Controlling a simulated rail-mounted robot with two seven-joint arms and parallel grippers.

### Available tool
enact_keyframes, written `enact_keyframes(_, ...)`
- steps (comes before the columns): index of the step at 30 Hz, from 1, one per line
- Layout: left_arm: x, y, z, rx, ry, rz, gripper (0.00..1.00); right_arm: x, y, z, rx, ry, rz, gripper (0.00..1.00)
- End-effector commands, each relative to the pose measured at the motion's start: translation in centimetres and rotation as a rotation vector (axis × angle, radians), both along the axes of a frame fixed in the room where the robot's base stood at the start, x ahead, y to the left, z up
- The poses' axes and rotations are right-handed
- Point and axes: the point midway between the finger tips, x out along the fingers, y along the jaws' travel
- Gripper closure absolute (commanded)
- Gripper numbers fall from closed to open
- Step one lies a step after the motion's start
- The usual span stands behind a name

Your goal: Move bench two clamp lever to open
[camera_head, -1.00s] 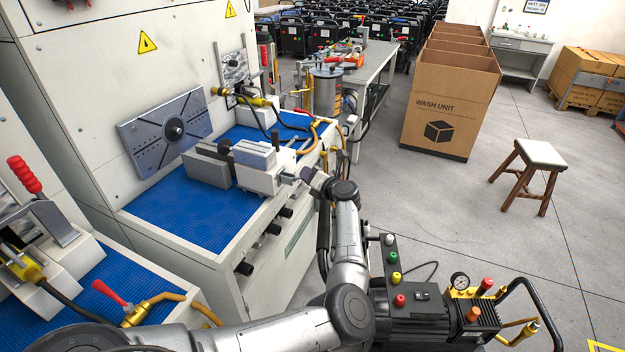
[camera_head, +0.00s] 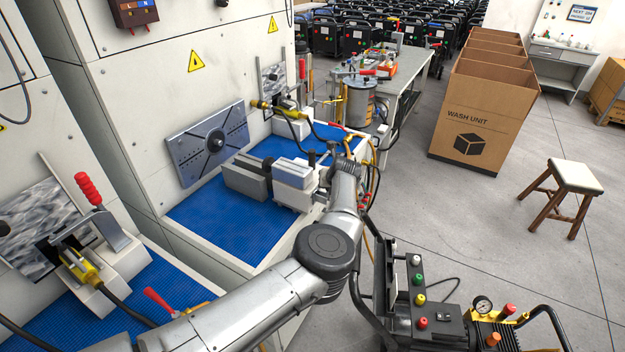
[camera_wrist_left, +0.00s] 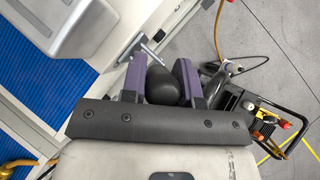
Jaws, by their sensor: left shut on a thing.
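A grey vise-like clamp (camera_head: 293,183) stands on the blue mat of the middle bench. A thin silver crossbar (camera_wrist_left: 147,50) shows at the clamp's end in the left wrist view. My left gripper (camera_wrist_left: 161,72) has its two purple fingers on either side of a dark rounded knob (camera_wrist_left: 166,88) and is shut on it. In the head view my arm reaches to the clamp's right end, and my wrist hides the fingertips and the lever end. My right gripper is not in view.
A slotted plate (camera_head: 208,145) is mounted on the panel behind the clamp. A red-handled lever (camera_head: 90,190) stands on the nearer left bench. A black pump cart (camera_head: 440,315) stands close right of my arm. Open floor lies beyond, with a stool (camera_head: 565,185) and cardboard box (camera_head: 480,110).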

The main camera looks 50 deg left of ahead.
Motion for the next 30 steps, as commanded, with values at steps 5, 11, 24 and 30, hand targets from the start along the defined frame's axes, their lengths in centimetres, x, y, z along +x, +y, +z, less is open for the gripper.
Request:
enact_keyframes(5, 0.4, -0.1, 0.4, -0.093, -0.028, -0.011, 1.00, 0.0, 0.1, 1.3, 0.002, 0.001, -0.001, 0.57)
enact_keyframes(11, 0.5, 0.1, 0.3, -0.158, -0.046, -0.016, 1.00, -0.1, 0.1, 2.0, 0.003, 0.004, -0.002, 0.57)
enact_keyframes(24, 0.5, 0.1, 0.0, -0.196, -0.057, -0.016, 1.00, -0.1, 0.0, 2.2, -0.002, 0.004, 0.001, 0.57)
enact_keyframes(30, 0.5, 0.1, -0.1, -0.196, -0.058, -0.014, 0.71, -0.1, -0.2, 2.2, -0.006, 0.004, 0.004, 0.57)
